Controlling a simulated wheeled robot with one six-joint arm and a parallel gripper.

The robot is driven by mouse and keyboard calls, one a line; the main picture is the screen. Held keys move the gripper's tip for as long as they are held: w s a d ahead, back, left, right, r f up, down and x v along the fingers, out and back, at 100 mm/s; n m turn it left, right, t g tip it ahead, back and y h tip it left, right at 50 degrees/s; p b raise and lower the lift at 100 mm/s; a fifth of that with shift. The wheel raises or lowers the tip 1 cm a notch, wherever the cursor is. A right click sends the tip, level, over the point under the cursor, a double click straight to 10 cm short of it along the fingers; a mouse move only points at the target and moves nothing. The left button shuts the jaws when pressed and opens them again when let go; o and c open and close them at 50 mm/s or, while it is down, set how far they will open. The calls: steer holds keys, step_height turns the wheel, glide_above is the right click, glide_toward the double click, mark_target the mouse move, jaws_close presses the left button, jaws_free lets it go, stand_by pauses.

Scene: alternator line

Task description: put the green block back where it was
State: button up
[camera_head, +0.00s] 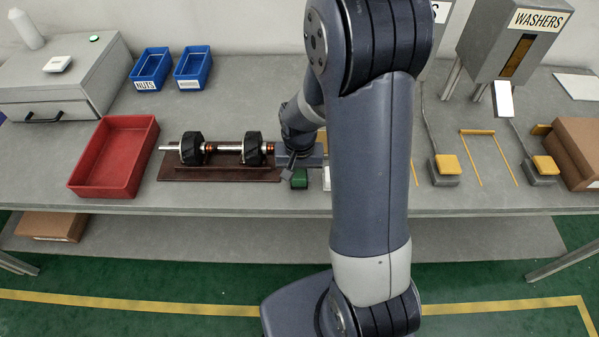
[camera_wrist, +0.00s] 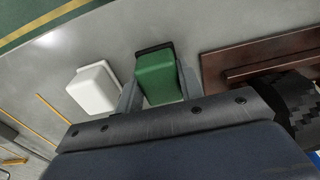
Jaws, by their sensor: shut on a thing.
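The green block (camera_head: 299,179) is at the front of the grey workbench, just right of the brown wooden board. It also shows in the wrist view (camera_wrist: 158,76), between the two fingers. My gripper (camera_wrist: 160,88) is shut on the green block, with one finger on each side. In the head view my gripper (camera_head: 298,172) is partly hidden by my own arm. I cannot tell whether the block touches the bench.
A white block (camera_wrist: 93,88) lies close beside the gripper. The wooden board (camera_head: 220,174) carries a shaft with black rotors (camera_head: 192,149). A red tray (camera_head: 115,157) and blue bins (camera_head: 152,68) stand left. Yellow-topped switches (camera_head: 447,165) are to the right.

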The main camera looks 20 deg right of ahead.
mark_target(299, 174)
steer(key=shift+f, duration=0.2)
steer(key=shift+f, duration=0.2)
steer(key=o, duration=1)
steer(key=shift+o, duration=0.2)
steer(key=shift+r, duration=0.2)
step_height(299, 174, up, 12)
steer(key=shift+s+b, duration=0.25)
steer(key=shift+b, duration=0.05)
steer(key=shift+a, duration=0.1)
